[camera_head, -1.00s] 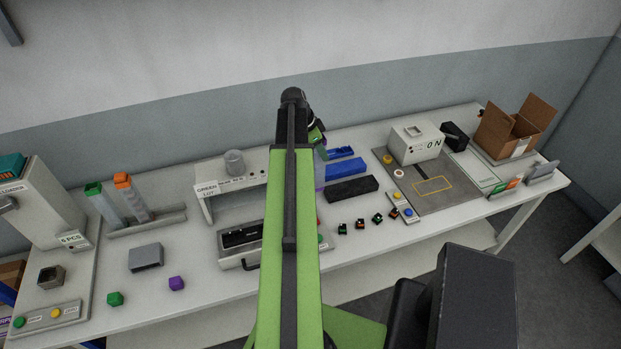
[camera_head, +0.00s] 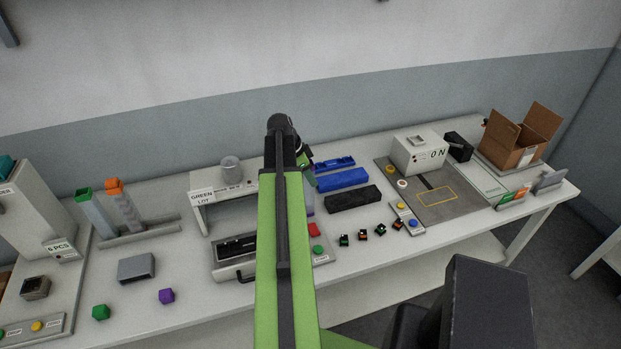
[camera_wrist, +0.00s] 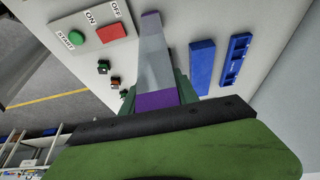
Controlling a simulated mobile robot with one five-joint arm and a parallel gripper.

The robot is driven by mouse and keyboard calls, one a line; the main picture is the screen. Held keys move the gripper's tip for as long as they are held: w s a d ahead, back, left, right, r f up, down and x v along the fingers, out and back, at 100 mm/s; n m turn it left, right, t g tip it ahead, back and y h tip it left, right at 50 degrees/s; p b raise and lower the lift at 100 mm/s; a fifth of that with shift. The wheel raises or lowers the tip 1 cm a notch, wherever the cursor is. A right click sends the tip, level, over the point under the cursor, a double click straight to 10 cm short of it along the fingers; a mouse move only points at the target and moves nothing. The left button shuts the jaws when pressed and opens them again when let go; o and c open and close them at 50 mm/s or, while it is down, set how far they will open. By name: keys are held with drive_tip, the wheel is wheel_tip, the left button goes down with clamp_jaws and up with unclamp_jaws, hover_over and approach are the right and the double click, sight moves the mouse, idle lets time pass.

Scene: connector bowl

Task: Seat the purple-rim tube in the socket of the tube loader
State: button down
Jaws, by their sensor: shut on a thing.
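The purple-rim tube (camera_wrist: 153,60) is a pale grey square tube with purple at both ends. It lies between the dark green fingers of my gripper (camera_wrist: 157,88) in the wrist view, held near its closer purple end. In the head view my arm hides most of the gripper and tube; a narrow pale strip of the tube (camera_head: 308,204) shows right of the arm. The tube loader (camera_head: 30,220), a grey machine marked "6 PCS", stands at the far left, partly cut off. I cannot make out its socket clearly; a teal part shows at its top.
An orange-rim tube (camera_head: 124,205) and a green-rim tube (camera_head: 95,212) stand in a rack (camera_head: 165,226). Blue and black bars lie right.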

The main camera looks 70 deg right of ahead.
drive_tip(key=shift+f, duration=0.25)
drive_tip(key=c, duration=0.9)
unclamp_jaws()
drive_tip(key=shift+r, duration=0.1)
drive_tip(key=shift+r, duration=0.1)
drive_tip(key=p+v, duration=1.1)
drive_tip(key=v, duration=0.1)
drive_tip(key=shift+s+r, duration=0.1)
